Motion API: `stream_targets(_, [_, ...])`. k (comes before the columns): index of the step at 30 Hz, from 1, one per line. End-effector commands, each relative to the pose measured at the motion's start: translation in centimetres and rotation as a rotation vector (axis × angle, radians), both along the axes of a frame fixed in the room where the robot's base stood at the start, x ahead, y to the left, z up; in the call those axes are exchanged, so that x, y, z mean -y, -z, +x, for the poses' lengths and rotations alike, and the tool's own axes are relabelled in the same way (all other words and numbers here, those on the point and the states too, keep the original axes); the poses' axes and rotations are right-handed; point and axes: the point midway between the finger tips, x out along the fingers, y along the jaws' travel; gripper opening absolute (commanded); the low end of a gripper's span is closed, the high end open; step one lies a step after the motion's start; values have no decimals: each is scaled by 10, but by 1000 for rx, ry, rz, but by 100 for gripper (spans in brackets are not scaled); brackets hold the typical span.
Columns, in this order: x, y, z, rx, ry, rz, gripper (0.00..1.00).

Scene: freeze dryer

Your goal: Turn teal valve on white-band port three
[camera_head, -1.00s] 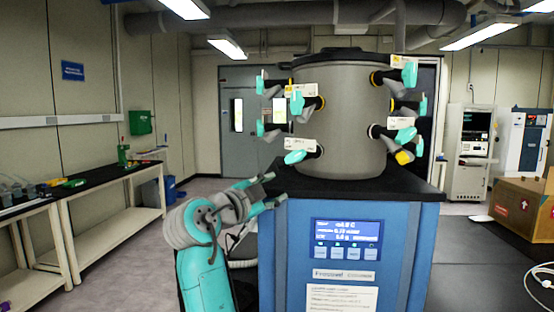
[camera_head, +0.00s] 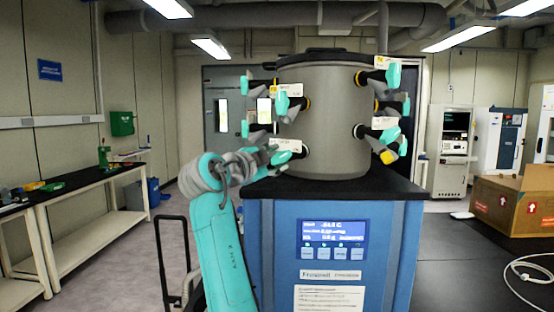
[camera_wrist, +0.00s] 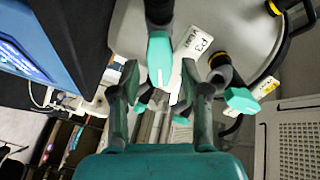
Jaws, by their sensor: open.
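The grey chamber (camera_head: 322,110) carries several black ports with teal valves. At its lower left, a teal valve (camera_head: 281,158) sits beside a white tag (camera_head: 287,145). My gripper (camera_head: 268,158) is at this valve in the head view, partly overlapping it. In the wrist view, a teal valve (camera_wrist: 160,57) on a dark port hangs just beyond and between the open fingertips of my gripper (camera_wrist: 160,80). A white tag reading P3 (camera_wrist: 196,45) is beside it. I see no contact. This port's band colour cannot be told.
Another teal valve (camera_wrist: 241,99) on a yellow-banded port is close right of my fingers in the wrist view. The chamber stands on a black-topped blue cabinet (camera_head: 275,260). A bench (camera_head: 85,190) is left and a cardboard box (camera_head: 512,205) right.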

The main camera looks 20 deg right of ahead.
Motion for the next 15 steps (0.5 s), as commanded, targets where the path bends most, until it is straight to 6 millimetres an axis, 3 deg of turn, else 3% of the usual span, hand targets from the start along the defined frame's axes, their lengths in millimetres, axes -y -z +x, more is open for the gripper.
stream_targets(14, [9, 0, 9, 0, 0, 0, 46])
stream_targets(15, [9, 0, 8, 0, 0, 0, 36])
